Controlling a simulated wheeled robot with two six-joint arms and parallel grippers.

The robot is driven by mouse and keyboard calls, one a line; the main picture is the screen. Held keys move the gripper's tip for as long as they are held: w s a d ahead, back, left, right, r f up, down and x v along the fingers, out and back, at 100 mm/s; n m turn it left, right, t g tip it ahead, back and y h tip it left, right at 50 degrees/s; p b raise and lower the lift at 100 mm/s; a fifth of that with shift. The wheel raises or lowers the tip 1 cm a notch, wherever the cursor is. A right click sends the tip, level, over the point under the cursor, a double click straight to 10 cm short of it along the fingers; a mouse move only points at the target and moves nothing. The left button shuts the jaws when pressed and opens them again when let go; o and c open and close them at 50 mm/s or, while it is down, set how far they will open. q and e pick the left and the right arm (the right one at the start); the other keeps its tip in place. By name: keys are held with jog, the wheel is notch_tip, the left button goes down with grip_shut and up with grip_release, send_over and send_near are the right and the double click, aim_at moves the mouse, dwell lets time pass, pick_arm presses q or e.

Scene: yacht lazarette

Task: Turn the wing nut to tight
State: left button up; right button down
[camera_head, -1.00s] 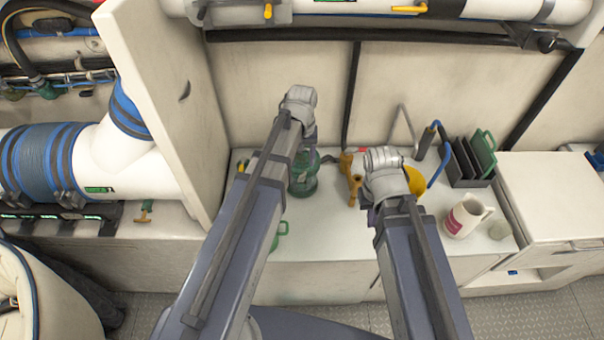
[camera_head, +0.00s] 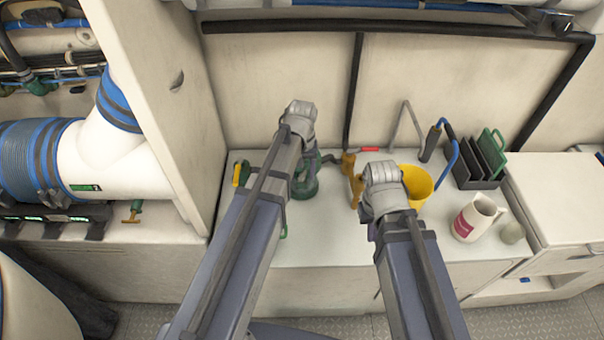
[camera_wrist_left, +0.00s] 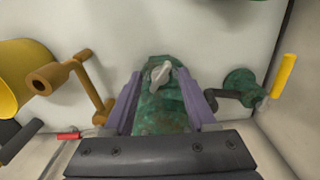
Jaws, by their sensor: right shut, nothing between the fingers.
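The pale grey wing nut (camera_wrist_left: 160,75) sits on top of a mottled green fitting (camera_wrist_left: 161,108) in the left wrist view. My left gripper (camera_wrist_left: 160,72) is open, with one purple finger on each side of the fitting and the nut between the fingertips. I see gaps beside the nut; contact is not visible. In the head view the green fitting (camera_head: 305,185) stands on the bench, and my left wrist hides its top and the nut. My right gripper (camera_head: 383,182) is over the bench to the right, shut and empty; its fingertips are hidden.
Near the fitting are an orange-brown crank (camera_head: 350,168), a yellow bucket (camera_head: 420,183) and a yellow-handled valve (camera_head: 240,174). A white jug (camera_head: 475,217) and a dark rack (camera_head: 478,165) stand further right. The bench front between my arms is clear.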

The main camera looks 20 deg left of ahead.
aim_at(302, 174)
pick_arm(q)
grip_shut()
jog(key=shift+d+m, duration=0.1)
jog(key=shift+m, duration=3)
dwell(1.7)
grip_release()
jog(key=shift+r, duration=0.1)
notch_tip(302, 174, up, 8)
jog(key=p, duration=0.8)
jog(key=shift+f, duration=0.2)
